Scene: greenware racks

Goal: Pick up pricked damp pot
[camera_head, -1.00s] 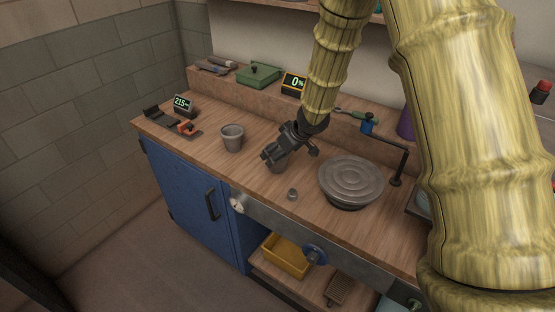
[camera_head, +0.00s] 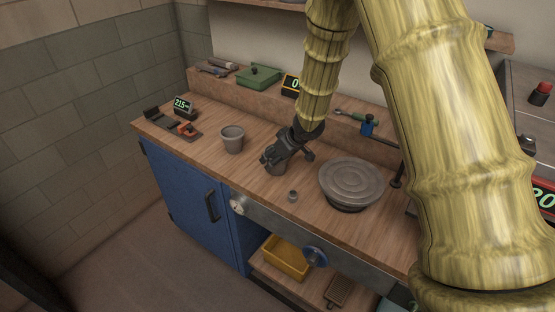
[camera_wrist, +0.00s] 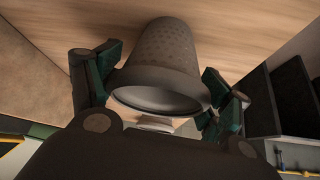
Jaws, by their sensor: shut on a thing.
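The pricked pot (camera_wrist: 168,58) is a small grey pot with rows of dots on its wall, and its open rim faces the camera in the wrist view. My gripper (camera_head: 271,161) is shut on it, with green-padded fingers on both sides of its wall. In the head view the pot (camera_head: 276,169) is mostly hidden under my gripper, at or just above the wooden bench; I cannot tell if it touches.
A round grey wheel (camera_head: 351,181) is right of my gripper, with a small grey cup (camera_head: 292,196) before it. An orange-and-black tool (camera_head: 184,129) and a display (camera_head: 184,105) are at left. A green box (camera_head: 259,76) sits on the back ledge. Bench between the pots is clear.

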